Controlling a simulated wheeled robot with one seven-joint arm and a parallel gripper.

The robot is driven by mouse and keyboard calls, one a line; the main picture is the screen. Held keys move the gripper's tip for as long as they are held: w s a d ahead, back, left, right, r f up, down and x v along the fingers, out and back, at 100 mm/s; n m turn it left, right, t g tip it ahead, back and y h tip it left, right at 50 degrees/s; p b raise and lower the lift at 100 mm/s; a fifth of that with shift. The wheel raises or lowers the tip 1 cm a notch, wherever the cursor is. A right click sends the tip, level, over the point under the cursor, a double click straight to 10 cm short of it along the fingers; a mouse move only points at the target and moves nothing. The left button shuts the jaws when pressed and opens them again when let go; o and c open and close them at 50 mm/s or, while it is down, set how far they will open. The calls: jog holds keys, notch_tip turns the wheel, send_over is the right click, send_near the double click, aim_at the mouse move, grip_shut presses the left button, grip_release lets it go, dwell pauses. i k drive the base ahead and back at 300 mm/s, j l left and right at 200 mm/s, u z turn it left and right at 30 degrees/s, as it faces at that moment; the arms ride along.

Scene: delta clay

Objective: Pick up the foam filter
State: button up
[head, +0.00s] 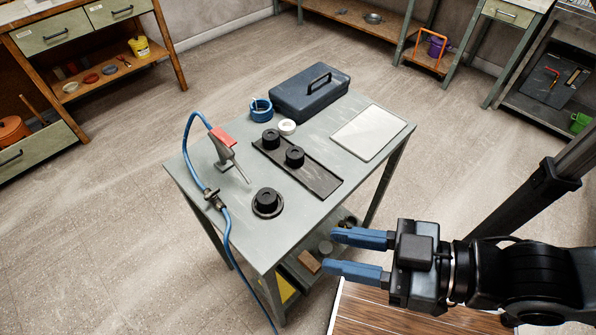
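No thing is plainly marked as the foam filter. Black, stubby round pieces stand on the grey metal table (205,165). One black piece (267,198) sits on a wider black round base near the front corner. Two more black pieces, one farther back (271,138) and one nearer (294,155), stand on a long dark tray (318,180). I cannot tell which of them is the foam filter. My gripper (329,252) has blue fingers held apart with nothing between them.
A blowgun (223,143) with a blue hose (228,240) stands at the table's left. A dark toolbox (308,95), blue coil (260,108), white roll (287,127) and pale flat panel (368,132) lie behind. A lower shelf holds small items. Floor around is clear.

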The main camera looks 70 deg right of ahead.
aim_at(267, 199)
jog(key=z, duration=0.4)
jog(key=k+l+u, duration=0.25)
jog(key=l, duration=0.25)
jog(key=k+l+u, duration=0.25)
jog(key=l, duration=0.2)
jog(key=k+l+u, duration=0.2)
jog(key=l, duration=0.2)
